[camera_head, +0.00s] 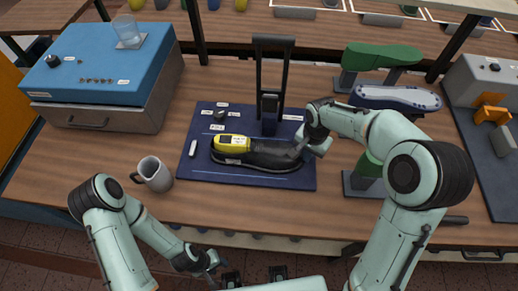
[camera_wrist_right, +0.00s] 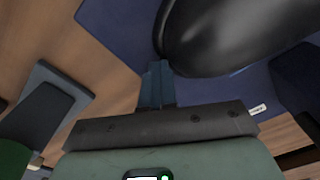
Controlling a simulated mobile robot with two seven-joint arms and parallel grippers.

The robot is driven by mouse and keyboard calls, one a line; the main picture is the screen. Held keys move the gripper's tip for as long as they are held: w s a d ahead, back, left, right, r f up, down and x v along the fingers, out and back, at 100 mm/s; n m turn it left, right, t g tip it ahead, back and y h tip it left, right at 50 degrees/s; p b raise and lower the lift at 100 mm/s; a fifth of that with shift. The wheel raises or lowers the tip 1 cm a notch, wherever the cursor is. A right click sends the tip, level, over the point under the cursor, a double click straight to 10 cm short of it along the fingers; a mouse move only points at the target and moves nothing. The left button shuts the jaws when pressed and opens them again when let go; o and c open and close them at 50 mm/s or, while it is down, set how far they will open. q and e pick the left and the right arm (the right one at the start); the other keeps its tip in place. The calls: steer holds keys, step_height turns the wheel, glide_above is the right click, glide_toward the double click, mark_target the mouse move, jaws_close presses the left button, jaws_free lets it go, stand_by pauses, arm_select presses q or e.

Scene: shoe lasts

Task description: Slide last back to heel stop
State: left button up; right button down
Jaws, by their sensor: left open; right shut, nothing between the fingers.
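A long black last (camera_head: 275,160) lies lengthwise on a dark blue mat (camera_head: 240,182), with a yellow piece (camera_head: 232,143) on top at its left end. A black upright frame (camera_head: 270,100) stands at the mat's back edge behind the last; I cannot tell which part is the heel stop. My right gripper (camera_head: 298,150) is shut and empty at the last's right end. In the right wrist view its closed fingers (camera_wrist_right: 155,85) point at the rounded black end of the last (camera_wrist_right: 225,35), touching or very close. My left gripper (camera_head: 217,272) is open and empty, low at the table's front edge.
A grey mug (camera_head: 153,174) stands left of the mat. A green stand (camera_head: 380,57) and a navy sole-shaped piece (camera_head: 395,97) are right of the mat, near my right arm. Small labelled items lie on the mat's left part.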

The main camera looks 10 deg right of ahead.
arm_select(q)
steer(key=shift+w+r, duration=0.1)
steer(key=shift+r, duration=0.1)
arm_select(e)
steer(key=shift+w+a, duration=0.2)
steer(key=shift+a, duration=0.7)
steer(key=shift+w+a, duration=0.25)
steer(key=shift+a, duration=0.7)
steer(key=shift+w+a, duration=0.2)
steer(key=shift+a, duration=0.7)
steer(key=shift+s+d, duration=0.25)
steer(key=shift+d, duration=0.75)
steer(key=shift+r+p, duration=0.85)
steer(key=shift+r, duration=0.85)
steer(key=shift+r+p, duration=1)
steer(key=shift+r, duration=1.4)
arm_select(q)
steer(key=w+r, duration=0.4)
steer(key=shift+r, duration=0.2)
arm_select(e)
steer(key=shift+f, duration=0.1)
arm_select(q)
steer(key=shift+s, duration=0.1)
